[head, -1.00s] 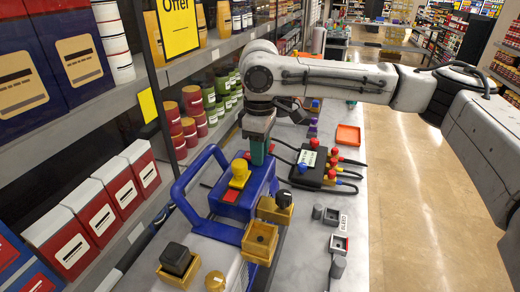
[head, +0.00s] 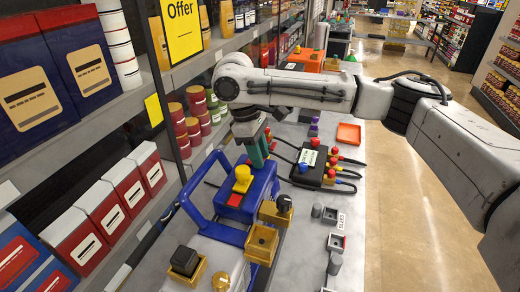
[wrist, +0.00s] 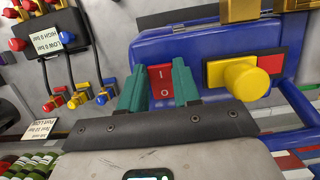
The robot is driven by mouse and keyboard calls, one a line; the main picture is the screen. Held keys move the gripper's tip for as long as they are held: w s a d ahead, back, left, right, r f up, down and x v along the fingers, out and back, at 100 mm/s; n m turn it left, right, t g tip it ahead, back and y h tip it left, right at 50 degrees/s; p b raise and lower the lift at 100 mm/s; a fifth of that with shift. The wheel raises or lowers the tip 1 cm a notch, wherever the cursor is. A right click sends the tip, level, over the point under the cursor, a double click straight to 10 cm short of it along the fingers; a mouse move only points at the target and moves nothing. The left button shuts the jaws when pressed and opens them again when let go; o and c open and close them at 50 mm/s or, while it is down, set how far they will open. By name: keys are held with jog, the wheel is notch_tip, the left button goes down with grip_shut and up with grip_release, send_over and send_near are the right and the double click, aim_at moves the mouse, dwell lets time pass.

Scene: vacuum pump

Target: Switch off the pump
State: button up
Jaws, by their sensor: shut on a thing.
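The pump has a blue body (head: 226,212) with a blue carrying frame and stands on the bench. A red rocker switch (wrist: 160,84) marked I and O is on the blue housing (wrist: 215,50). My gripper (wrist: 158,88) has its two green fingers on either side of this switch, shut on it. In the head view my gripper (head: 257,158) is at the pump's far end, and the switch is hidden there.
A dark box (head: 310,165) with red, yellow and blue plugs and cables lies right of the pump. An orange tray (head: 348,134) is farther back. Shelves with boxes (head: 118,215) stand close on the left. The aisle floor (head: 410,180) on the right is clear.

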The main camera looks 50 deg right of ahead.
jog(key=o, duration=1.1)
jog(key=shift+c, duration=0.2)
jog(key=b+v, duration=0.1)
jog(key=v, duration=0.9)
jog(key=shift+r+b, duration=0.35)
jog(key=shift+w, duration=0.15)
